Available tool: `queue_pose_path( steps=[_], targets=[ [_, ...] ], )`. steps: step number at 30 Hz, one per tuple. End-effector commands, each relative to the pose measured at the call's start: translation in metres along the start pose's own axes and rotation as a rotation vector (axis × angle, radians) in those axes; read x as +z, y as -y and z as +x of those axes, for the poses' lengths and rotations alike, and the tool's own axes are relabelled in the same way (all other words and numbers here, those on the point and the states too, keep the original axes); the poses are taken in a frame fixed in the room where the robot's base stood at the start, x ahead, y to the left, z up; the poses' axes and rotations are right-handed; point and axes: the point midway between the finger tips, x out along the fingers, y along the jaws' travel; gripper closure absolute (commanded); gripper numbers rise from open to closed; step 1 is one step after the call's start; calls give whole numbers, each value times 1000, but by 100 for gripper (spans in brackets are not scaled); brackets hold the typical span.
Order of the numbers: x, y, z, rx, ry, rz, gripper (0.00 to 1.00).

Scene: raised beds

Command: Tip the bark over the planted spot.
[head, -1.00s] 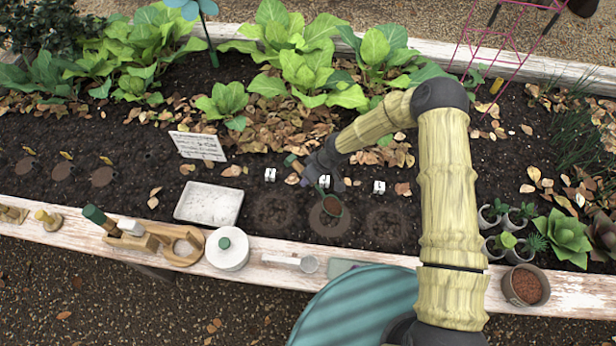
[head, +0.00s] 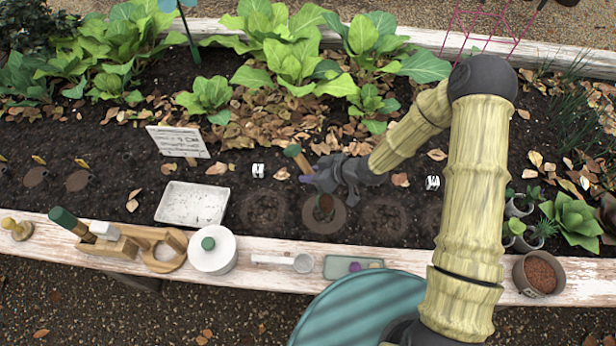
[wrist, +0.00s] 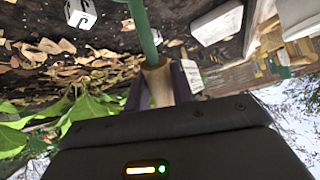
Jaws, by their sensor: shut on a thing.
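In the wrist view, the handle (wrist: 157,82) sits between my fingers and runs into a green shaft (wrist: 143,30). I cannot tell how much bark is inside or whether any lies on the soil. The wrist view does not show the scoop's head.
A pot of bark (head: 540,273) stands on the right of the white plank edge (head: 410,263). A white tray (head: 190,203) lies left of the spots. White markers (head: 258,171) and leafy plants lie behind.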

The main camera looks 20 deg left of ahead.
Motion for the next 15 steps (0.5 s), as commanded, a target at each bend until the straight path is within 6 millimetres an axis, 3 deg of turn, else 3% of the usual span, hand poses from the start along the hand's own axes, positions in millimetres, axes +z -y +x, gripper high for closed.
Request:
queue_pose_path(
  steps=[15],
  targets=[
    [22, 7, -38, -4, -380, -70, 100]
  ],
)
